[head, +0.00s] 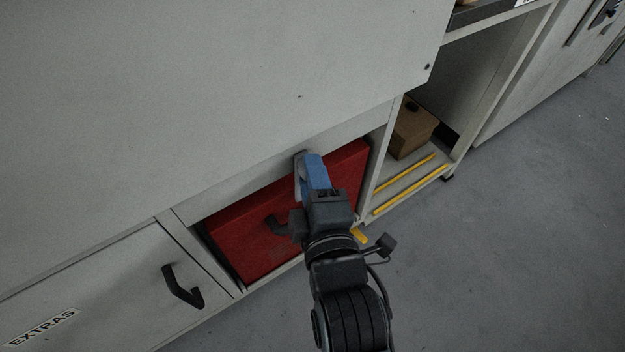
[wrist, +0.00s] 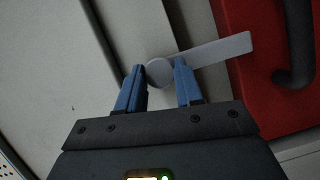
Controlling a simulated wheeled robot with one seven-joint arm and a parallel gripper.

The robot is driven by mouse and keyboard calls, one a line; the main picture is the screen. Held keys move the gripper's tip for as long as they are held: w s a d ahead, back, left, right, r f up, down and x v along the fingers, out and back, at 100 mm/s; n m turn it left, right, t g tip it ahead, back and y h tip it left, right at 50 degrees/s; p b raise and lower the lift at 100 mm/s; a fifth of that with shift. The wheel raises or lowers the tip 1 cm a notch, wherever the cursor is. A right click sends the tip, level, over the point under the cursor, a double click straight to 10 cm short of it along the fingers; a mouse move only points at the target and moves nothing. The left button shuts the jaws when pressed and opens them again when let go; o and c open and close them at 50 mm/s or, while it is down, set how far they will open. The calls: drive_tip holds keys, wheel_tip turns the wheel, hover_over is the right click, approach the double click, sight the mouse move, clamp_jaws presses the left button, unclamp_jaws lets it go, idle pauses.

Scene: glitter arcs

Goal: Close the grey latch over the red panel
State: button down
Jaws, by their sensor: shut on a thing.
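The grey latch (wrist: 222,50) is a flat bar with a round pivot end, seen in the wrist view. Its pivot end lies between the blue fingertips of my gripper (wrist: 160,68), which is shut on it. The bar's free end reaches right across the edge of the red panel (wrist: 250,85) and overlaps it. In the head view the red panel (head: 235,230) sits in a cabinet opening, with a dark handle. There my gripper (head: 308,158) is at the opening's top edge, and my arm covers part of the panel.
A drawer front marked EXTRAS (head: 95,290) with a black handle (head: 182,288) is at left. An open shelf at right holds a cardboard box (head: 412,130) and yellow strips (head: 408,190). Grey floor (head: 500,240) is clear at right.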

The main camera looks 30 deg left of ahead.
drive_tip(key=shift+f+n, duration=0.1)
drive_tip(key=shift+n, duration=0.2)
idle(0.4)
drive_tip(key=c, duration=0.7)
unclamp_jaws()
drive_tip(key=shift+c, duration=0.2)
drive_tip(key=p+v, duration=0.1)
drive_tip(key=v, duration=0.7)
